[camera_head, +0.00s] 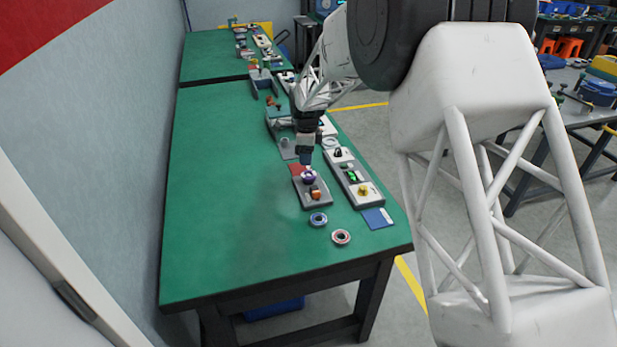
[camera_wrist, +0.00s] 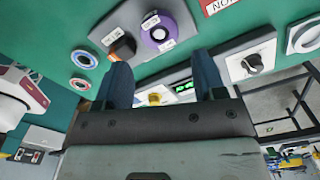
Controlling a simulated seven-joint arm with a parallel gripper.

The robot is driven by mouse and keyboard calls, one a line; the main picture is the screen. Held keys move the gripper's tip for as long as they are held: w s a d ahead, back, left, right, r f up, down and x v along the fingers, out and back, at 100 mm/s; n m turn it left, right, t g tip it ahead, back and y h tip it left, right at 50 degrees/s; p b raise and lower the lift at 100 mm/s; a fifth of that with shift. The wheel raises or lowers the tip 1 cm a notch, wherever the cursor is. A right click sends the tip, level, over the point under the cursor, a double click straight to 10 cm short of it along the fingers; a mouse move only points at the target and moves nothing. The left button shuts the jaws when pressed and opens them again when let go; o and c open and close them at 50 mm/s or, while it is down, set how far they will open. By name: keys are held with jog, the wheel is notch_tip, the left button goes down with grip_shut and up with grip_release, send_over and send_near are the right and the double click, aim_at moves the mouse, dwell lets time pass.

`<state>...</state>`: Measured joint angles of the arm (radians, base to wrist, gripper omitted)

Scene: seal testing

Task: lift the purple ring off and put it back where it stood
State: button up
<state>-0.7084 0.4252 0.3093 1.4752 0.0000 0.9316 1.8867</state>
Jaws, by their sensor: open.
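The purple ring (camera_head: 308,176) sits on a small grey base (camera_head: 317,205) on the green table, behind an orange block (camera_head: 315,194). My gripper (camera_head: 305,162) is just above and behind the ring in the head view. In the wrist view my gripper (camera_wrist: 161,62) has its two dark fingers wide apart, with nothing between them.
A blue ring (camera_head: 318,219) and a reddish ring (camera_head: 341,237) lie loose in front of the base. A grey panel with a yellow knob (camera_head: 363,190) and a green display (camera_head: 351,176) stands close on the right. The green table (camera_head: 225,220) is clear on the left.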

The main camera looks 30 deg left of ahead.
aim_at(307, 171)
jog(key=shift+f, duration=1.3)
jog(key=shift+d+f, duration=0.1)
jog(key=shift+f, duration=2.5)
jog(key=c, duration=0.9)
jog(key=shift+r, duration=0.2)
